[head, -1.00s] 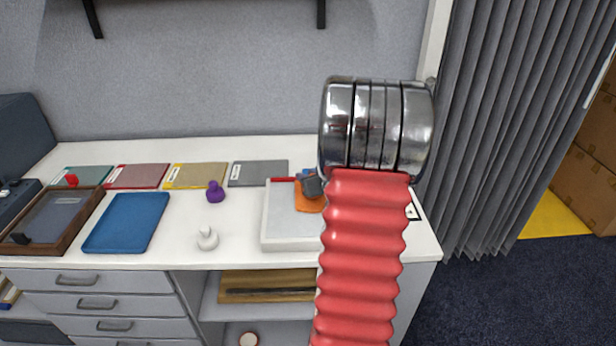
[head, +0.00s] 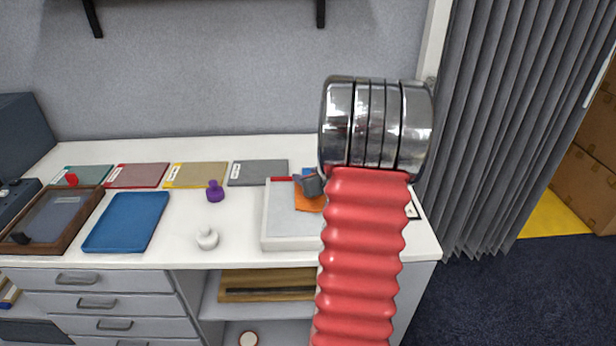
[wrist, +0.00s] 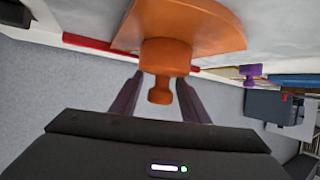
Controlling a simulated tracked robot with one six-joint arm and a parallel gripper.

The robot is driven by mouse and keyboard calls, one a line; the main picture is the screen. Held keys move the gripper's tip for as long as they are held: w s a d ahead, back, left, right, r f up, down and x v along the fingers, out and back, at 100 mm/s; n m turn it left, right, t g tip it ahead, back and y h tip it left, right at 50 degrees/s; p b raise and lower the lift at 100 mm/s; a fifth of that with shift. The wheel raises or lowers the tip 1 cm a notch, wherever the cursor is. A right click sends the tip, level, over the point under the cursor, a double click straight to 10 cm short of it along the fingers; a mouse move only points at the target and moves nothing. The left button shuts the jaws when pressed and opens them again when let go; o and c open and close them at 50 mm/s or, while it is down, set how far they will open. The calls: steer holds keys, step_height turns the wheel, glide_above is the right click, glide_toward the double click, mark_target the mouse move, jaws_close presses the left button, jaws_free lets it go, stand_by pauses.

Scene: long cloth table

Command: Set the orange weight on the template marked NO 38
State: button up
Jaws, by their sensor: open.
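The orange weight (wrist: 166,56) shows in the wrist view, with its round base against a flat orange piece (wrist: 215,22) and its knob toward my gripper. My gripper (wrist: 159,80) is open, with one finger on each side of the knob; I cannot tell whether they touch it. In the head view my gripper (head: 312,185) is over the flat orange piece (head: 309,203) on a white tray (head: 288,243), and the weight is hidden there. Teal (head: 84,175), red (head: 137,176), yellow (head: 203,175) and grey (head: 258,173) plates lie along the back; their labels are too small to read.
A purple weight (head: 215,193) and a white weight (head: 207,240) stand left of the tray. A blue tray (head: 126,222) and a brown framed box (head: 50,221) are further left. My red arm hides the table's right part. White tabletop is clear between the weights.

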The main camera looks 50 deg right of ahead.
steer(key=v, duration=1.2)
stand_by(0.7)
steer(key=w+a+r+g+h, duration=0.1)
steer(key=w+a+r, duration=0.25)
steer(key=a, duration=0.35)
steer(key=w+a+r+g+h, duration=0.1)
steer(key=w+a+r, duration=0.2)
steer(key=a+r, duration=0.35)
steer(key=s+a+f+n+g+y, duration=0.1)
steer(key=s+a, duration=0.3)
steer(key=a, duration=0.6)
steer(key=s+a+f+n+g+y, duration=0.1)
steer(key=s+a+n+y, duration=0.1)
steer(key=a, duration=0.8)
steer(key=s+a+f+n+g+y, duration=0.1)
steer(key=s+a+g+y, duration=0.1)
steer(key=s+a+y, duration=0.2)
steer(key=s+a, duration=0.3)
steer(key=a, duration=0.3)
steer(key=shift+a+n, duration=0.4)
steer(key=shift+w, duration=0.1)
steer(key=shift+c, duration=0.2)
